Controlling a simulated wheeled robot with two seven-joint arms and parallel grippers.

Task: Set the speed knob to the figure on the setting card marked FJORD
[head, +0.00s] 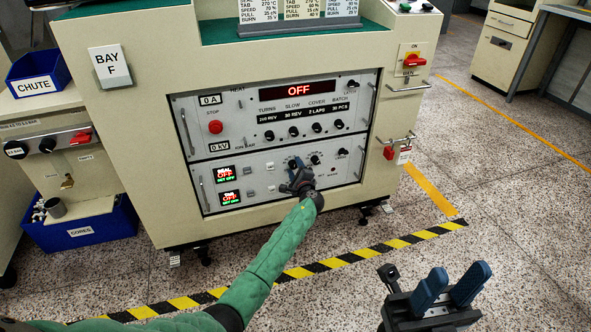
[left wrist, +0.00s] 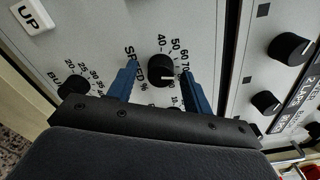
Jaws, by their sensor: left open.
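The black speed knob (left wrist: 161,75), beside its SPEED lettering, shows in the left wrist view with a dial of figures including 40, 50, 60 and 70. A white line shows on the knob; the figure it marks is unclear. My left gripper (left wrist: 158,72) is open, its blue fingers on either side of the knob; contact cannot be told. In the head view my left gripper (head: 300,180) covers part of the lower panel. My right gripper (head: 450,286) is open and empty above the floor. The setting cards (head: 298,10) stand on top, their headings cut off.
The upper panel has a red OFF display (head: 297,89) and several small knobs. The lower panel (head: 240,180) has two OFF readouts at left. A burn knob (left wrist: 74,86) sits close to my left gripper. A red switch (head: 415,60) is on the machine's right side.

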